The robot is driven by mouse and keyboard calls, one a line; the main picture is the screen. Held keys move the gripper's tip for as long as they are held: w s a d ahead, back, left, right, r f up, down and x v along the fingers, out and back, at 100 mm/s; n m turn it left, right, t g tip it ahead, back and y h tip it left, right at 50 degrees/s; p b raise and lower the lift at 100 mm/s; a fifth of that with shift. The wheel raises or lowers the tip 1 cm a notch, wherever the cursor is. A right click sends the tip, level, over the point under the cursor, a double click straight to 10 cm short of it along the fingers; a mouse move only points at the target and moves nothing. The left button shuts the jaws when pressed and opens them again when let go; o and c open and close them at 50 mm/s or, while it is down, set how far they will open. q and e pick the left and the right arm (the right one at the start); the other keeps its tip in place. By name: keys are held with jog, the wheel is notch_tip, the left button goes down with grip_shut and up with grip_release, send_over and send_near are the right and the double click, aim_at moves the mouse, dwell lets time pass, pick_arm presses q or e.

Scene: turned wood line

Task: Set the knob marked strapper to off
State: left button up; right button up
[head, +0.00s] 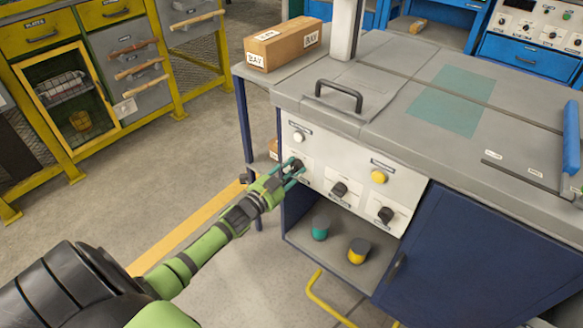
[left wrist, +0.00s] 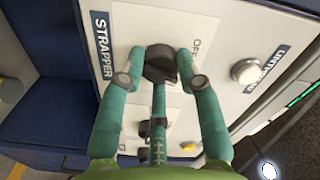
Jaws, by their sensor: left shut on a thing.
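The strapper knob (left wrist: 161,66) is a black knob on a pale panel, beside a dark label (left wrist: 102,44) reading STRAPPER. It also shows in the head view (head: 297,163), partly covered by my fingers. My left gripper (head: 293,170) has its teal fingers closed around the knob, one on each side and one below, as the left wrist view shows (left wrist: 161,58). A mark starting "OF" (left wrist: 195,45) is printed beside the knob, partly hidden by a finger. Which way the knob points is not clear. My right gripper is not in view.
The panel (head: 320,150) also has two other black knobs (head: 339,189) (head: 386,214), a white button (head: 299,136) and a yellow button (head: 378,177). Below is an open shelf (head: 335,256) with two small containers. A cardboard box (head: 284,47) sits at the back left.

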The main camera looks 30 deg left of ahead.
pick_arm(q)
jog(key=n+p, duration=0.1)
jog(key=n, duration=0.3)
jog(key=shift+a+r+n+p, duration=0.1)
jog(key=shift+n+p, duration=0.8)
jog(key=shift+n, duration=1.7)
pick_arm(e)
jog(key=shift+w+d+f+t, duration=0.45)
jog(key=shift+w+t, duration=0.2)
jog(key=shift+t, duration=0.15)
pick_arm(q)
jog(key=o, duration=1.1)
jog(key=shift+o, duration=0.2)
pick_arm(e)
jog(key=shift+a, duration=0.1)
pick_arm(q)
jog(key=shift+s+f, duration=0.15)
jog(key=shift+f, duration=0.05)
jog(key=s, duration=1.1)
jog(key=shift+s+a, duration=0.35)
jog(key=shift+a, duration=0.05)
